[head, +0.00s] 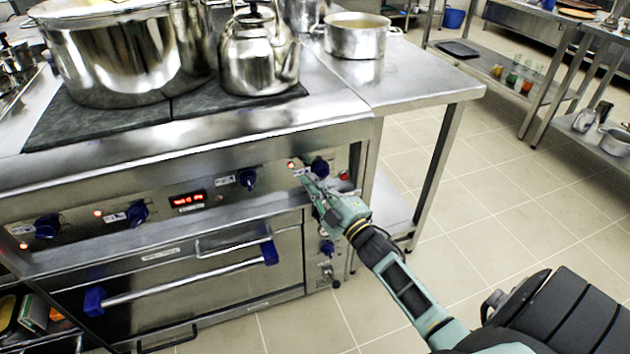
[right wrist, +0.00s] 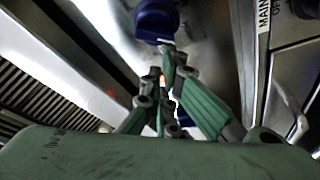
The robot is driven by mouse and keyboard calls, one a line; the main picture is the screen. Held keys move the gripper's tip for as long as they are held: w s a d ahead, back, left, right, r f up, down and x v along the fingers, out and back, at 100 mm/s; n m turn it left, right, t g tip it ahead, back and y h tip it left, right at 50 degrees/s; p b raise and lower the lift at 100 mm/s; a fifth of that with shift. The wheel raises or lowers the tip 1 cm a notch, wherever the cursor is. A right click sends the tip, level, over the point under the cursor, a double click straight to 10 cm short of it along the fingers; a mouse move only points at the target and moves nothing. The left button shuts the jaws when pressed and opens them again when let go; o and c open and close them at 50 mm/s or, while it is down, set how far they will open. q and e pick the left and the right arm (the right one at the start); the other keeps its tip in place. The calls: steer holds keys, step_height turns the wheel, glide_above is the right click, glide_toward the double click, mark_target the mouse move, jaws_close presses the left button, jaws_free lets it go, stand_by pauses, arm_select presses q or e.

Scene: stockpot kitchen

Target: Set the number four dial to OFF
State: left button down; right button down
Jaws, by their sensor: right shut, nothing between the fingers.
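The stove's front panel (head: 90,226) carries a row of blue dials with small labels. The rightmost dial (head: 320,167) of the row, which I take as number four, has a lit red lamp (head: 291,164) to its left. My right gripper (head: 303,181) is shut and empty, its tips at the panel just left of and below this dial. In the right wrist view the closed fingers (right wrist: 168,62) point toward a blue dial (right wrist: 157,20); whether they touch it I cannot tell. The dial's pointer setting is too small to read. My left gripper is out of view.
Another blue dial (head: 247,179) and a red display (head: 188,200) lie further left. Below are an oven handle (head: 185,280) and a lower dial (head: 327,248). A stockpot (head: 125,55) and a kettle (head: 258,55) stand on top. The tiled floor at right is clear.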

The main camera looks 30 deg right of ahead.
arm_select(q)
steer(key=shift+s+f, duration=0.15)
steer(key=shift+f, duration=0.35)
arm_select(e)
steer(key=shift+f+n, duration=0.2)
steer(key=shift+n, duration=0.4)
